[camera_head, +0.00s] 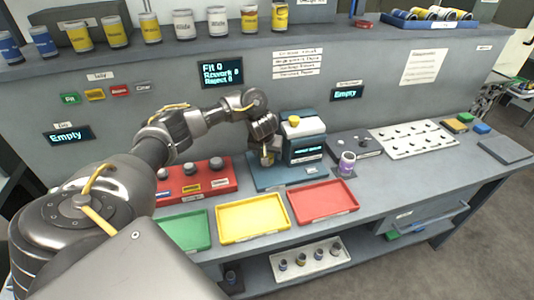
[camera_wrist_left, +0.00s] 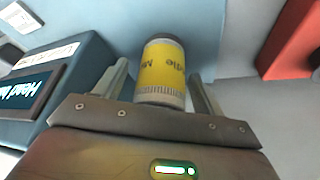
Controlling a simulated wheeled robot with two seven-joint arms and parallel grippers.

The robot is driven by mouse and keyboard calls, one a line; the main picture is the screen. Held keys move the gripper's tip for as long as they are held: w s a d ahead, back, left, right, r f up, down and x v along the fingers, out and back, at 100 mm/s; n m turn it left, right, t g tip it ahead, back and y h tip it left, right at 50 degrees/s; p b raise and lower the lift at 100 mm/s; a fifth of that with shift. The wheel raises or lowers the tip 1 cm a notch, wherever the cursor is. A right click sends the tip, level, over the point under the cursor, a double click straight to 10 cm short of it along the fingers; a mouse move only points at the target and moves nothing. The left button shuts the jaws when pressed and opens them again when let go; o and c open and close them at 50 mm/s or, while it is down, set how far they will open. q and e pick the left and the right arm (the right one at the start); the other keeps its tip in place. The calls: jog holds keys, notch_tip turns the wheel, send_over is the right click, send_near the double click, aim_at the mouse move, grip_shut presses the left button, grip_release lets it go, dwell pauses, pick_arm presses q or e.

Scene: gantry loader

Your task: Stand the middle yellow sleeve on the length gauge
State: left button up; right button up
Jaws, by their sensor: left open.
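The yellow sleeve (camera_wrist_left: 162,70), its label partly readable as "Middle", sits between the two fingers of my left gripper (camera_wrist_left: 160,92) in the left wrist view. The fingers are open, one on each side of it. In the head view my left gripper (camera_head: 266,154) points down at the blue base plate (camera_head: 262,181), with the sleeve small and partly hidden there. The blue-grey instrument (camera_head: 303,136) with a lit display, seemingly the length gauge, rises from this plate just right of the gripper. Whether the sleeve's end touches the plate is hard to tell.
Green (camera_head: 183,232), yellow (camera_head: 253,238) and red (camera_head: 322,217) trays line the front. A purple-banded jar (camera_head: 346,164) stands to the right, before a white pegged board (camera_head: 412,154). Several cans line the shelf above.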

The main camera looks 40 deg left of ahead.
pick_arm(q)
jog(key=p+v, duration=0.6)
jog(key=v, duration=0.4)
jog(key=shift+r, duration=0.35)
jog(key=shift+s+d, duration=0.1)
